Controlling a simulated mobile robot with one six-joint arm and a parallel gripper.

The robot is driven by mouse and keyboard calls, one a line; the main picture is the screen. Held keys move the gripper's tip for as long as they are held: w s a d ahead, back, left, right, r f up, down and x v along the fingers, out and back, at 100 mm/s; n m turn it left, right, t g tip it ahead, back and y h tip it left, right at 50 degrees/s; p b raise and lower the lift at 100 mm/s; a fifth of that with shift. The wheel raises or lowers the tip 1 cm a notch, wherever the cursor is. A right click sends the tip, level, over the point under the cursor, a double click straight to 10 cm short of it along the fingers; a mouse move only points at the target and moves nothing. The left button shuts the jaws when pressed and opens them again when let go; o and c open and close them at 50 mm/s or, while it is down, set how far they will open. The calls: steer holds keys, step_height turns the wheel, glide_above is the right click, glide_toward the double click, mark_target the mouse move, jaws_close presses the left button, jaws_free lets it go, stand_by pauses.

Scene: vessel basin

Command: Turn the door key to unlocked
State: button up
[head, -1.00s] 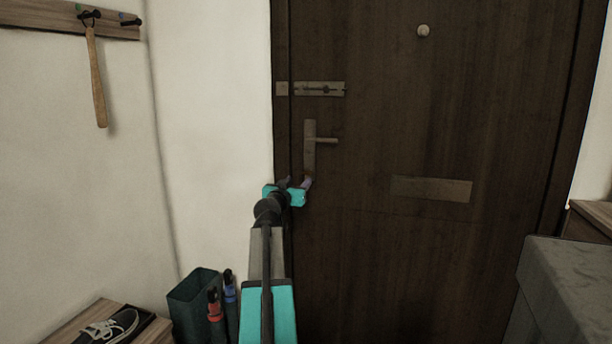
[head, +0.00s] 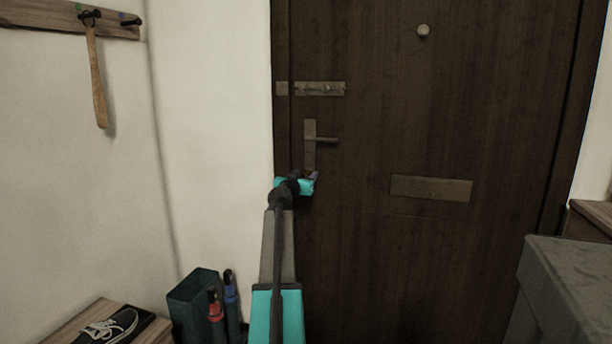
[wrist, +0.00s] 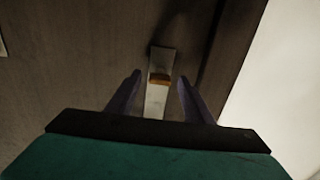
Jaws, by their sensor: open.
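The dark wooden door (head: 370,120) fills the middle of the head view. Its lock plate (head: 310,135) carries a lever handle (head: 327,140) pointing right. My gripper (head: 309,175) is at the lower end of this plate and hides it there, so the key is not visible in the head view. In the wrist view, a small brass-coloured piece (wrist: 160,80), apparently the key, stands on the pale lock plate (wrist: 157,105). The two purple fingers are apart, one on each side of that piece, with gaps. Its turn position is hard to tell.
A sliding bolt (head: 320,89) sits above the handle and a letter plate (head: 431,188) to the right. A grey cabinet (head: 570,280) stands at right.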

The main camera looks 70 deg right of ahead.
steer(key=shift+d, duration=1.4)
steer(key=shift+w, duration=0.1)
